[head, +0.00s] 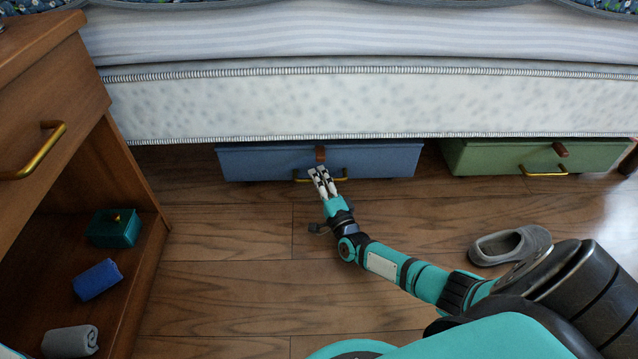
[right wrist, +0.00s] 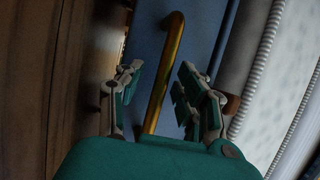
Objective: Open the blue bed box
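The blue bed box (head: 260,162) sits under the bed, its front face showing below the mattress. It has a brass handle (head: 304,179) and a brown tab (head: 320,153) above it. My right gripper (head: 321,172) is at the handle in the head view. In the right wrist view the gripper (right wrist: 155,85) is open, with the brass handle (right wrist: 165,75) running between its two fingers. I see a gap between the handle and each finger. The blue box front (right wrist: 148,50) lies behind it. My left gripper is not in view.
A green bed box (head: 500,158) is under the bed at the right. A grey slipper (head: 508,245) lies on the wooden floor (head: 230,270) near my right arm. A wooden nightstand (head: 50,90) stands at the left, with a teal box (head: 115,229) and rolled cloths on its shelf.

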